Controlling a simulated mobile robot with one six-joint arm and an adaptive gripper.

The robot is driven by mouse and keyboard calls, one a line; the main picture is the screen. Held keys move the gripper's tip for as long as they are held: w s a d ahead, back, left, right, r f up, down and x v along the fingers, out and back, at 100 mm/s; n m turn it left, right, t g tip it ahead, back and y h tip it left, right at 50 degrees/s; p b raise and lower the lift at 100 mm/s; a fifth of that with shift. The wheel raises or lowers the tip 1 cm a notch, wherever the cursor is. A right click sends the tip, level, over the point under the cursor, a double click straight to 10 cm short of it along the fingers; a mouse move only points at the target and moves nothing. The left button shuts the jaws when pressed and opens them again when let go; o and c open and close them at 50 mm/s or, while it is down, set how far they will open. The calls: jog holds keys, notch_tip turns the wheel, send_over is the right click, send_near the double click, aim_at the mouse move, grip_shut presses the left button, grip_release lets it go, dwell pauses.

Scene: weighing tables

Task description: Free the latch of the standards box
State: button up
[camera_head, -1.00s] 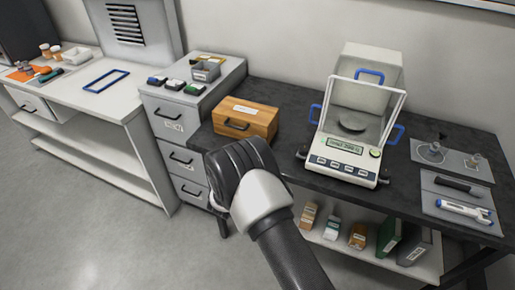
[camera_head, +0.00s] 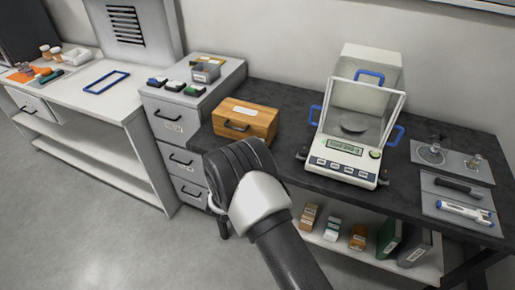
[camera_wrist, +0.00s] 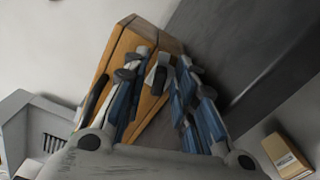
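The standards box (camera_head: 246,121) is a wooden box with a white label on top and a black handle on its front. It stands on the left end of the dark table. In the wrist view the box (camera_wrist: 118,48) appears tilted, with its dark handle left of the fingers. My gripper (camera_wrist: 157,76) points at the box, its blue-padded fingers apart. A small pale piece, perhaps the latch, shows between the fingertips; I cannot tell whether they touch it. In the head view my wrist hides the fingers.
A balance (camera_head: 345,150) with a clear draft shield stands right of the box on the dark table (camera_head: 291,109). Grey trays with weights and tools lie farther right. A grey drawer cabinet (camera_head: 164,108) stands left of the box. Small boxes and binders fill the lower shelf.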

jog(key=v, duration=0.7)
jog(key=shift+s+a, duration=0.15)
jog(key=shift+r, duration=0.1)
